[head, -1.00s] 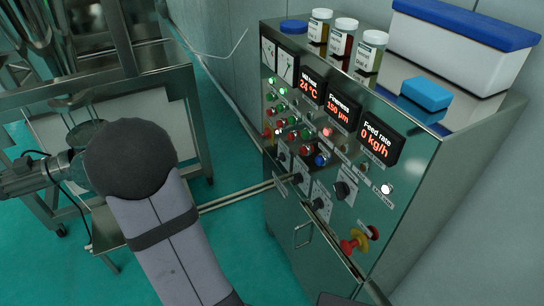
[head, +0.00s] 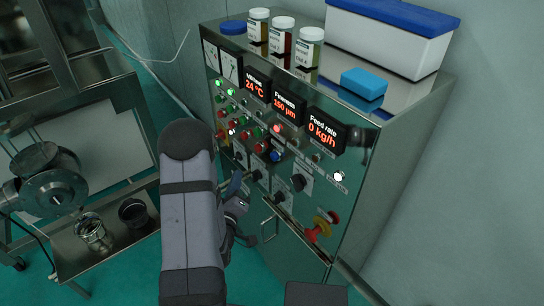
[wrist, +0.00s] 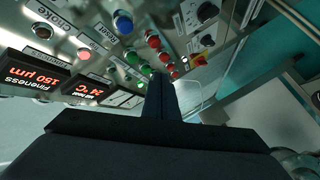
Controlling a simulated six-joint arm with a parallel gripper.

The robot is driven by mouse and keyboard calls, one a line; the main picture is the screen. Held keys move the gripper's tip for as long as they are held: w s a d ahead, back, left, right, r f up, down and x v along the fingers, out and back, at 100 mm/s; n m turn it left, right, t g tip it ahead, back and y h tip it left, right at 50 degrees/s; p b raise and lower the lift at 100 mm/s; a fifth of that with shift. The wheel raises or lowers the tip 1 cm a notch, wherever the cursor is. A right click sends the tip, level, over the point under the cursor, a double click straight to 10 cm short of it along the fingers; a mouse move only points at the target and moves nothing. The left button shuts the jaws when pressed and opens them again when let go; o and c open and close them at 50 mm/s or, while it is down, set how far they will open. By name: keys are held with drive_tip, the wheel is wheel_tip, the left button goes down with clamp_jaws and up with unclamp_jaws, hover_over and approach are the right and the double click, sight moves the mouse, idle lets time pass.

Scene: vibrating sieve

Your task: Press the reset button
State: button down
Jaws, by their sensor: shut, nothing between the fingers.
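The blue button (head: 276,156) sits in the lower button rows of the control cabinet's front panel (head: 310,175). In the wrist view the blue button (wrist: 122,22) is at the top, left of centre, with a label reading "Reset" close by. My gripper (wrist: 160,80) is shut and empty, its fingers pointing toward the panel among the green and red buttons. In the head view my gripper is partly hidden behind my arm, left of and below the blue button. I see no contact with the blue button.
Red and green buttons (head: 258,132) crowd around the blue one. Jars (head: 281,38) and a blue-lidded box (head: 392,35) stand on top. A steel table (head: 110,240) is at left.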

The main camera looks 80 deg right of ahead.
sight(274, 157)
drive_tip(key=shift+s+r, duration=0.15)
drive_tip(key=shift+s, duration=0.3)
drive_tip(key=shift+d, duration=0.1)
drive_tip(key=s+d, duration=0.6)
drive_tip(key=shift+p, duration=0.3)
drive_tip(key=shift+s+d, duration=0.15)
drive_tip(key=shift+s, duration=0.1)
idle(2.1)
drive_tip(key=shift+s+d, duration=0.15)
drive_tip(key=shift+d, duration=0.05)
drive_tip(key=shift+s+d+b, duration=0.35)
idle(1.2)
drive_tip(key=shift+w+a, duration=0.65)
drive_tip(key=shift+w, duration=0.05)
